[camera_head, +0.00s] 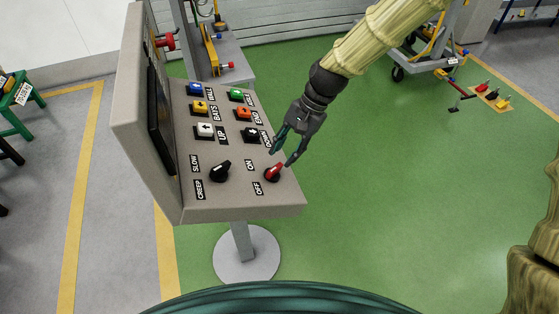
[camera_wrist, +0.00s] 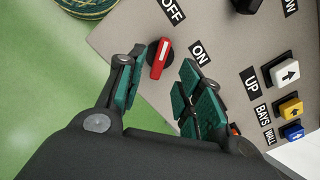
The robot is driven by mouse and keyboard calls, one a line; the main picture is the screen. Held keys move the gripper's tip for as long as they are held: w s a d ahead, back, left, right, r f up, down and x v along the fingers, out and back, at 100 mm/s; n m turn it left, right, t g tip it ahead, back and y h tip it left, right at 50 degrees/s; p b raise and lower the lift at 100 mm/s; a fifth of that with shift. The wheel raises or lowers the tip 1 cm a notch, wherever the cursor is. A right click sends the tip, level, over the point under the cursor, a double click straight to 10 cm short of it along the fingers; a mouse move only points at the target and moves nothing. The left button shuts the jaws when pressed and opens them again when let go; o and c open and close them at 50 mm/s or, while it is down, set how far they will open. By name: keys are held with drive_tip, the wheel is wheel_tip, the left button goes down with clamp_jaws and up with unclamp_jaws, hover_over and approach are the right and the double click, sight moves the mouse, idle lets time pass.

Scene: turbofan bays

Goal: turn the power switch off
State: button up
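The power switch is a red-handled knob (camera_head: 273,173) on a black round base, at the lower right of the grey console's sloping panel. ON and OFF labels (camera_head: 258,188) sit beside it. In the wrist view the red handle (camera_wrist: 160,59) is tilted, one end pointing toward the OFF label (camera_wrist: 174,11) rather than the ON label (camera_wrist: 199,53). My gripper (camera_head: 282,153) is open just above the switch. In the wrist view its fingers (camera_wrist: 160,72) stand apart on either side of the knob, with gaps to the handle and nothing held.
A black selector knob (camera_head: 220,171) with SLOW and CREEP labels is left of the switch. Several coloured push buttons (camera_head: 244,113) fill the panel above. An upright screen housing (camera_head: 140,110) stands on the panel's left.

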drive_tip(key=shift+v, duration=2.55)
